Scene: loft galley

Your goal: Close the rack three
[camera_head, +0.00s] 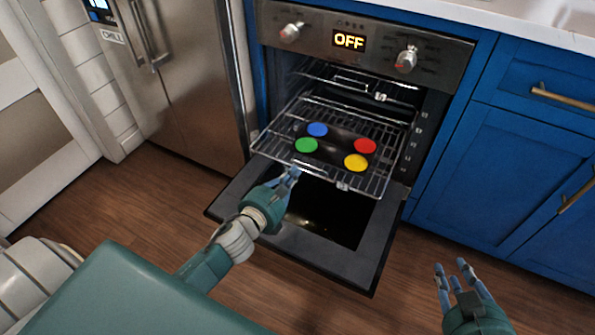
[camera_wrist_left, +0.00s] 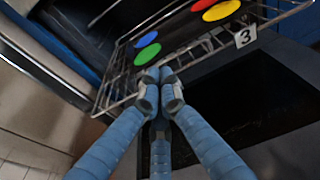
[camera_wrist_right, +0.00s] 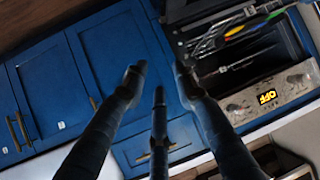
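Rack three (camera_head: 262,146) is a wire rack pulled well out of the oven, above the lowered oven door (camera_head: 352,268). In the left wrist view its front rail carries a white label "3" (camera_wrist_left: 245,37). My left gripper (camera_head: 293,172) is at the rack's front edge, left of its middle. Its fingertips (camera_wrist_left: 156,78) come together right at the front rail; I cannot tell whether the rail is between them. My right gripper (camera_head: 455,270) is open and empty, right of the oven door, with its fingers (camera_wrist_right: 160,75) apart.
A dark tray with blue (camera_head: 317,130), red (camera_head: 365,146), green (camera_head: 306,146) and yellow (camera_head: 356,162) discs lies on the rack. Another rack (camera_head: 350,80) sits higher inside the oven. The oven display (camera_head: 349,41) reads OFF. A steel fridge (camera_head: 190,80) stands left, blue cabinets (camera_head: 520,170) right.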

